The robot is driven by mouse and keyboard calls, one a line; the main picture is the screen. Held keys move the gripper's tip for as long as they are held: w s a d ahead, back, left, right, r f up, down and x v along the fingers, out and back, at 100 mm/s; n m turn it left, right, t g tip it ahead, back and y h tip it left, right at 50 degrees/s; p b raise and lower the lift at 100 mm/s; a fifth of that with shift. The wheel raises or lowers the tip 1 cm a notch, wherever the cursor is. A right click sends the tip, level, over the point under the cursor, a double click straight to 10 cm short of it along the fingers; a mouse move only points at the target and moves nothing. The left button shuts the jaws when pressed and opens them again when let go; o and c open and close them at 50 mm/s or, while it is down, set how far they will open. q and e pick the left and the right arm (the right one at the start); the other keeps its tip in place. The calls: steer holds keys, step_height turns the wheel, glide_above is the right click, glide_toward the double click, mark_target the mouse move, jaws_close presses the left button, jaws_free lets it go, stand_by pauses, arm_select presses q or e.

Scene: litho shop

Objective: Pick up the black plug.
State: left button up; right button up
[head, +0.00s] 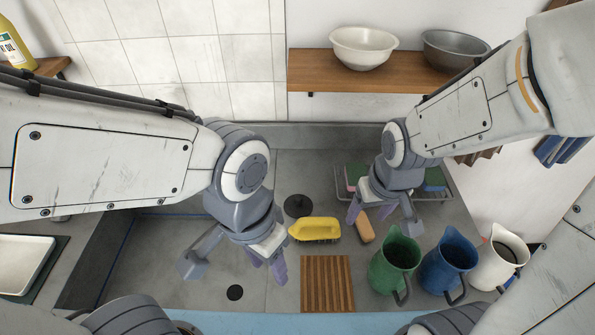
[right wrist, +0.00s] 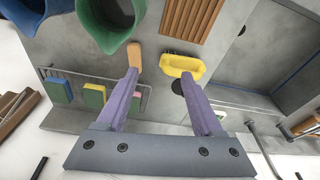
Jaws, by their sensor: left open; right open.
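The black plug (head: 298,206) appears as a dark round disc with a small raised middle, lying on the grey sink surface behind the yellow brush. In the right wrist view the black plug (right wrist: 177,87) is partly hidden by the brush and my finger. My left gripper (head: 236,268) is open and empty, left of and nearer than the plug. My right gripper (head: 383,221) is open and empty, right of the plug; its purple fingers (right wrist: 160,78) fill the lower right wrist view. Another dark round spot (head: 235,292), flat like a drain hole, lies below my left gripper.
The yellow brush (head: 315,229) and an orange block (head: 365,229) lie close to the plug. A slatted wooden board (head: 328,284) is in front. Green (head: 394,265), blue (head: 448,263) and white (head: 500,258) jugs stand at right. A wire rack (head: 446,198) holds sponges.

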steer(key=w+d, duration=0.2)
steer(key=w, duration=0.2)
steer(key=n+p, duration=0.1)
steer(key=n, duration=0.2)
glide_toward(299, 197)
steer(key=shift+t+y, duration=0.3)
steer(key=shift+y, duration=0.1)
steer(key=x, duration=0.1)
steer(key=p+x, duration=0.1)
steer(key=x, duration=0.2)
steer(key=shift+s+d+f, duration=0.1)
steer(key=shift+s+f, duration=0.2)
steer(key=shift+w+f+p, duration=0.1)
steer(key=shift+f+p, duration=0.25)
steer(key=shift+f, duration=0.15)
steer(key=shift+w+f+p, duration=0.2)
steer(key=shift+f+p, duration=0.35)
steer(key=shift+p, duration=0.1)
steer(key=p+x, duration=0.1)
steer(key=x, duration=0.2)
steer(key=shift+w, duration=0.1)
steer(key=shift+w+f, duration=0.1)
steer(key=shift+f, duration=0.35)
jaws_close()
